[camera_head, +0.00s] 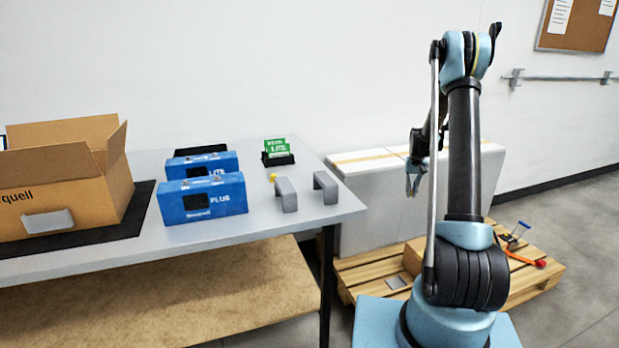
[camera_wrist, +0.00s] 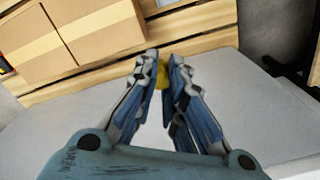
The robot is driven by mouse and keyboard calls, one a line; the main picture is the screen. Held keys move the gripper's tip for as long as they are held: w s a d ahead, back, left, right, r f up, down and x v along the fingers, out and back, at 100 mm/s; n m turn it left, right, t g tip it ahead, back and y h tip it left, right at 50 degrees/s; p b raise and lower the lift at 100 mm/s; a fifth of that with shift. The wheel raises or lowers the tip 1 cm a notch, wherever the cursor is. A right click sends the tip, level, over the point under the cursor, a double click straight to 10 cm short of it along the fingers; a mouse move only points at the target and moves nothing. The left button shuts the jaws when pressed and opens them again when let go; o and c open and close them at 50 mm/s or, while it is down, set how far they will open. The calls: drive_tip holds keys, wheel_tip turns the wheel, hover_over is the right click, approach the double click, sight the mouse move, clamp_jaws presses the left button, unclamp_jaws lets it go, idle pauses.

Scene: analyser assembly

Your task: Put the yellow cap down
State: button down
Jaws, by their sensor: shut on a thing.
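My gripper (camera_head: 413,184) hangs to the right of the table in the head view, with its fingers pointing down. In the wrist view, my gripper (camera_wrist: 164,68) is shut on a yellow cap (camera_wrist: 162,79), which is partly hidden by the fingers. The held cap is too small to make out in the head view. Another small yellow piece (camera_head: 272,177) lies on the table (camera_head: 240,232), beside a grey bracket.
Two grey brackets (camera_head: 286,195) (camera_head: 326,187), blue cases (camera_head: 202,199) and green cards (camera_head: 277,146) are on the table. An open carton (camera_head: 70,190) stands at left. A large pale box (camera_head: 385,195) and wooden pallet (camera_head: 520,275) are near my arm.

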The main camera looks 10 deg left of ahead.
drive_tip(key=s+a+r+n, duration=0.3)
drive_tip(key=a+r+n, duration=0.4)
drive_tip(key=a, duration=0.6)
drive_tip(key=n, duration=1.7)
approach(309, 176)
wheel_tip(309, 176, down, 7)
drive_tip(key=shift+a+r, duration=0.1)
drive_tip(key=shift+s+f, duration=0.2)
drive_tip(key=shift+f, duration=0.25)
